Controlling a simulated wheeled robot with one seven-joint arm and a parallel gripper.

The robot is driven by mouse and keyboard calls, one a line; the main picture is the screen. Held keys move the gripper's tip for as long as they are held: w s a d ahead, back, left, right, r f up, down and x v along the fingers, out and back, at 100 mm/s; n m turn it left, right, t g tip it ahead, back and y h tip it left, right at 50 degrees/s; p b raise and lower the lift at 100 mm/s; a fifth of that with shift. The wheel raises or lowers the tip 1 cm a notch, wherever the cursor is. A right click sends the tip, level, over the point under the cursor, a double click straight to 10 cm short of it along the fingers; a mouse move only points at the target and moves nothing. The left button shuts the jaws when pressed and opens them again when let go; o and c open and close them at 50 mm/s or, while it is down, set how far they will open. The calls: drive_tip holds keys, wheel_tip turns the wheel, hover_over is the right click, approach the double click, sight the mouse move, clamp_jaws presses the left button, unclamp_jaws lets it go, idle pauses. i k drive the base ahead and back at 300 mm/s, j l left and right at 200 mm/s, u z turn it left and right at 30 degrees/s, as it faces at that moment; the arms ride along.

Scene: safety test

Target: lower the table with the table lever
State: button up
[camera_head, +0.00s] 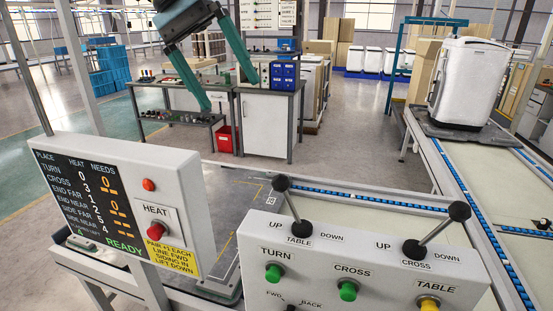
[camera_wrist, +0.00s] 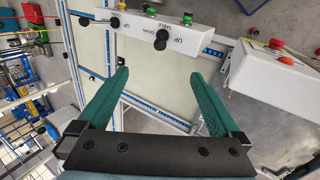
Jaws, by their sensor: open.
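The table lever (camera_head: 281,184) stands on the white control box (camera_head: 370,278), between the words UP and DOWN above TABLE. Its black knob leans left, to the UP side. In the wrist view the table lever's knob (camera_wrist: 161,39) shows beyond my fingers, near the upside-down UP label. My gripper (camera_head: 229,94) is open and empty, its teal fingers pointing down, higher in the head view than the lever and apart from it. In the wrist view my gripper (camera_wrist: 160,73) has its fingers wide apart. The table that the lever moves cannot be told for sure.
A similar cross lever (camera_head: 459,211) leans right toward DOWN. Green TURN (camera_head: 274,272) and CROSS buttons and a yellow TABLE button sit below. A sign box (camera_head: 125,205) with a red HEAT button reads READY. A white cabinet (camera_head: 467,82) stands on the right conveyor.

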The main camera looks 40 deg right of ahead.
sight(281, 183)
drive_tip(key=i+j, duration=0.8)
drive_tip(key=j, duration=0.1)
